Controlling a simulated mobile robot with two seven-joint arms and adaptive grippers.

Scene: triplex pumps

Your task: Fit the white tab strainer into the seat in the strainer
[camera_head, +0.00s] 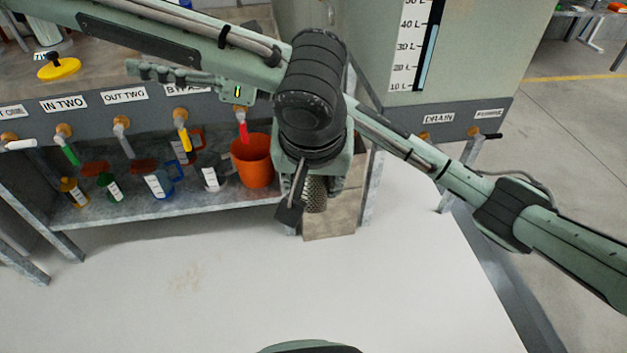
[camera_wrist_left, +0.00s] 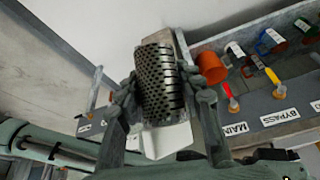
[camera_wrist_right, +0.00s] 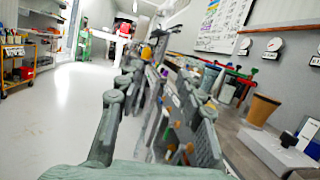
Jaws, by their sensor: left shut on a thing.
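My left gripper (camera_head: 302,200) hangs at the middle of the head view, below its black wrist. In the left wrist view its fingers (camera_wrist_left: 165,92) are shut on the sides of a perforated metal cylinder, the strainer (camera_wrist_left: 158,80). The strainer also shows partly in the head view (camera_head: 316,194). A white piece (camera_wrist_left: 166,140) shows just below it in the left wrist view; I cannot tell whether it is the tab. My right gripper (camera_wrist_right: 160,105) has its fingers spread apart and seems empty. I cannot make out the seat in any view.
A grey bench with labelled valves fills the back left. An orange bucket (camera_head: 252,161) and several coloured jugs stand on its lower shelf (camera_head: 130,220). A beige panel (camera_head: 340,220) is close behind the strainer. My arms cross near the left wrist. The white floor in front is clear.

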